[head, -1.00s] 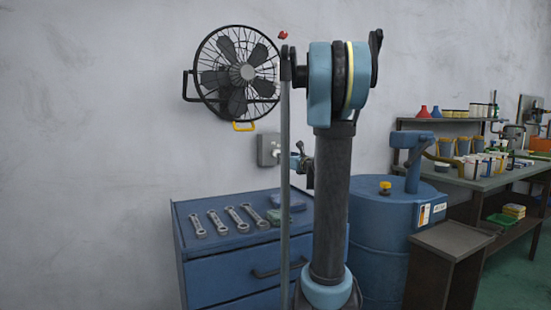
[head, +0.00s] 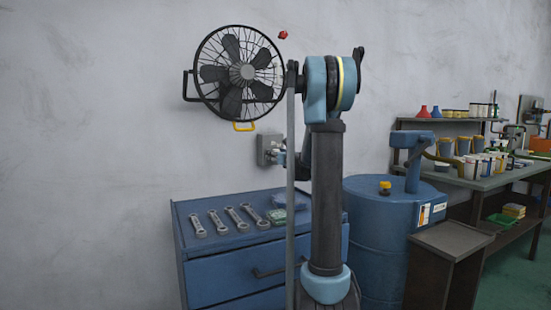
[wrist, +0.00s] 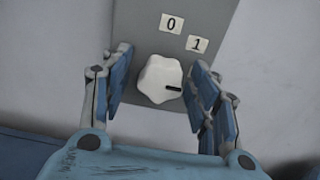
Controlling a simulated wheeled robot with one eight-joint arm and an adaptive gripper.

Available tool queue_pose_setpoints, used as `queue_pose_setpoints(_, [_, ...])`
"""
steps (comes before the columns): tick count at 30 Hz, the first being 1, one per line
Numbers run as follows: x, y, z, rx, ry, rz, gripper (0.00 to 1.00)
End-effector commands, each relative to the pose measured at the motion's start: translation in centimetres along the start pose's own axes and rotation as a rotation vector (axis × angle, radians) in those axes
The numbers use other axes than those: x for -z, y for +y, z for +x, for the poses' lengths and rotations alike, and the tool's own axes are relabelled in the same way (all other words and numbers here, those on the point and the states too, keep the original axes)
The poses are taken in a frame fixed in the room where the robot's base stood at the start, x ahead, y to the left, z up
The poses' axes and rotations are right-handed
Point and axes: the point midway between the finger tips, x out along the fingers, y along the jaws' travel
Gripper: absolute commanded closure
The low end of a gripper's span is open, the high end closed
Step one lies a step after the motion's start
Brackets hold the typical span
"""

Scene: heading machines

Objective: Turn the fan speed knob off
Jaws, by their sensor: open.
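The fan speed knob (wrist: 158,80) is white and scalloped, on a grey wall box (wrist: 147,23). Its black mark points right and slightly down in the wrist view. Labels "0" (wrist: 171,23) and "1" (wrist: 197,44) sit above and to the upper right of it. My gripper (wrist: 161,72) is open, with one blue finger on each side of the knob; I cannot tell whether either touches it. In the head view the box (head: 265,150) hangs on the wall below the fan (head: 239,73), and my gripper (head: 281,156) is at its right side, partly hidden by my arm.
A blue cabinet (head: 225,268) with several wrenches on top stands below the box. A blue drum (head: 375,250) stands to the right, with a workbench (head: 480,180) beyond it. The wall left of the fan is bare.

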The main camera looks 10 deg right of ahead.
Motion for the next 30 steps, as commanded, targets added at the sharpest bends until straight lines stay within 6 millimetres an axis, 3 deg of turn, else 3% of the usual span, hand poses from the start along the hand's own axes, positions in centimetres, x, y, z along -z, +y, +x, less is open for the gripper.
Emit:
queue_pose_setpoints(5, [0.0, 0.01, 0.0, 0.0, 0.0, 0.0, 0.45])
queue_pose_setpoints(11, [0.0, 0.06, 0.01, 0.0, 0.0, 0.0, 0.88])
queue_pose_setpoints(12, [0.0, 0.06, 0.01, -0.001, 0.0, 0.0, 0.91])
queue_pose_setpoints(23, [-0.01, 0.1, 0.04, -0.001, 0.0, -0.035, 0.91])
queue_pose_setpoints(30, [-0.01, 0.07, 0.04, -0.001, 0.0, -0.168, 0.91])
